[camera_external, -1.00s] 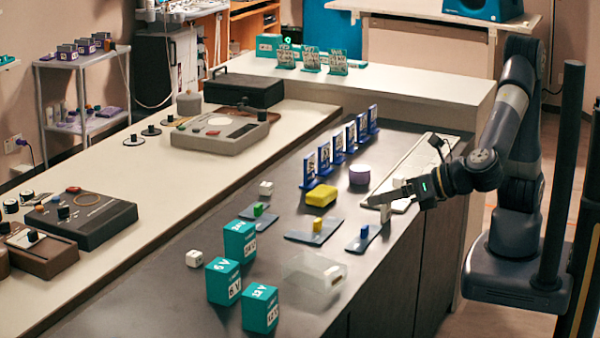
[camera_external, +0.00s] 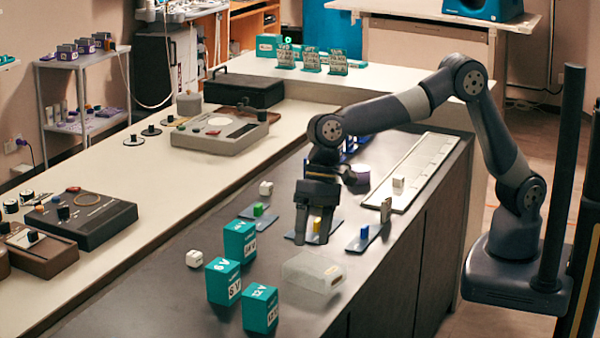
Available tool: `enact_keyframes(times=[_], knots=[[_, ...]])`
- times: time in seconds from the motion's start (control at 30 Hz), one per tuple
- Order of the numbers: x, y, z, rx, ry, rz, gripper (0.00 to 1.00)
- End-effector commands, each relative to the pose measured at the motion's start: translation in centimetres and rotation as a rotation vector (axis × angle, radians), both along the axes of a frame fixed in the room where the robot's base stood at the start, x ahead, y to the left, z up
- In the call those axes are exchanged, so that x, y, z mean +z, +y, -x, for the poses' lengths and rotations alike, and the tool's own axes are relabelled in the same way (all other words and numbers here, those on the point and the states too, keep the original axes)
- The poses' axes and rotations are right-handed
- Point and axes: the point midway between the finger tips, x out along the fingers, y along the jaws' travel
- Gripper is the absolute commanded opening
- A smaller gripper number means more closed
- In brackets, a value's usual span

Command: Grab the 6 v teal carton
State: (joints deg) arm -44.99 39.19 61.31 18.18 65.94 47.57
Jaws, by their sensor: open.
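Three teal cartons stand on the dark counter in the lower middle. The left one, the 6 V teal carton (camera_external: 223,281), has a label that appears to read 6 V. Another teal carton (camera_external: 240,241) stands just behind it, and the 12 V teal carton (camera_external: 260,309) stands in front to the right. My gripper (camera_external: 312,240) points down, open, with nothing seen held. It is to the right of and behind the 6 V carton, apart from it. Its fingers appear on either side of a small yellow block (camera_external: 316,225); their height above the counter is unclear.
A clear box (camera_external: 313,272) lies right of the cartons. Plates with a green block (camera_external: 258,210) and a blue block (camera_external: 364,232) stand behind. The counter left of the cartons is mostly clear.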

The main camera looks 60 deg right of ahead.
Motion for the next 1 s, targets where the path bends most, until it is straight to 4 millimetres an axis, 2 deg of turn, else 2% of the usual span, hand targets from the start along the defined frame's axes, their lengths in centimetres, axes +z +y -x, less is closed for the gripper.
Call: enact_keyframes(times=[0.03,0.1,0.23,0.4,0.63,0.67,0.8,1.0], knots=[[0.6,0.2,-1.8,-0.139,0.083,-0.069,0.76],[1.8,0.7,-4.0,-0.324,0.211,-0.167,0.76],[4.4,1.0,-7.9,-0.609,0.444,-0.329,0.76],[7.5,0.4,-12.1,-0.850,0.696,-0.481,0.76],[11.3,-1.5,-17.0,-1.063,1.000,-0.643,0.76],[10.6,-1.6,-17.1,-1.075,1.020,-0.644,0.76],[4.2,-1.4,-16.7,-1.072,1.013,-0.632,0.76],[-3.7,-1.4,-16.7,-1.069,1.009,-0.635,0.76]])
